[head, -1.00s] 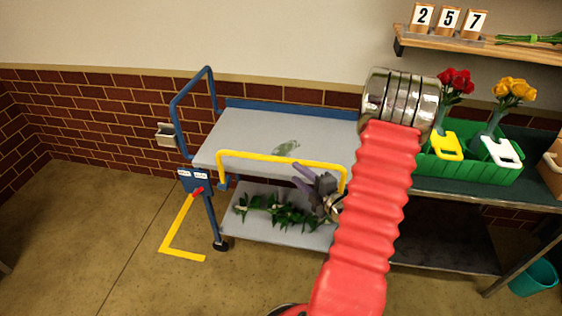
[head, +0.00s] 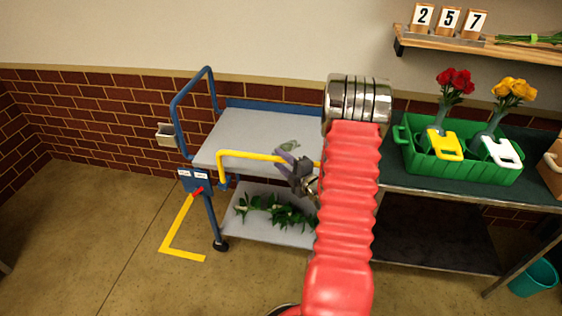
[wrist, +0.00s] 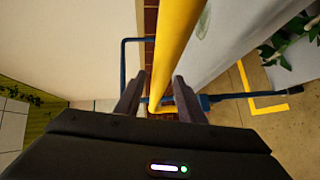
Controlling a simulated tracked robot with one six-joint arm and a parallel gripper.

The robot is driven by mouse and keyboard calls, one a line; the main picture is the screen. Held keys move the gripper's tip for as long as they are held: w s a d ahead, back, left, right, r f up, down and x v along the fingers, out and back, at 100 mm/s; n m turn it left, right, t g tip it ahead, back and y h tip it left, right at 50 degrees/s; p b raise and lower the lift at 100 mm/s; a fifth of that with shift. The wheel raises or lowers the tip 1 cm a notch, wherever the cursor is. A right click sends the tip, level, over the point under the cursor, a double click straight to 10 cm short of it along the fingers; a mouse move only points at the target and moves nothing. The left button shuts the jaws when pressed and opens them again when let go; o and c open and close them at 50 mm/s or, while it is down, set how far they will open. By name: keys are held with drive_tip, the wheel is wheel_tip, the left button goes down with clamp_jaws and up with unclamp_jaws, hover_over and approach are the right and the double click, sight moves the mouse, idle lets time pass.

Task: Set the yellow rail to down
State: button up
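The yellow rail (head: 240,154) stands raised along the front edge of the cart's upper shelf (head: 235,130). Its left end bends down to the cart's front edge, and my arm hides its right end. My gripper (head: 284,158) is at the rail's top bar, right of the middle. In the wrist view my gripper (wrist: 158,92) has its two dark fingers apart, and the yellow rail (wrist: 178,45) runs through the view between them. A gap shows between the fingers and the rail; I cannot tell whether either touches it.
The cart has a blue handle (head: 177,115) at left and a small labelled blue box (head: 194,180). Leafy stems (head: 270,209) lie on the lower shelf. At right, a green crate (head: 465,172) holding flowers stands on a table.

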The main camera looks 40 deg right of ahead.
drive_tip(key=shift+c, duration=0.6)
clamp_jaws()
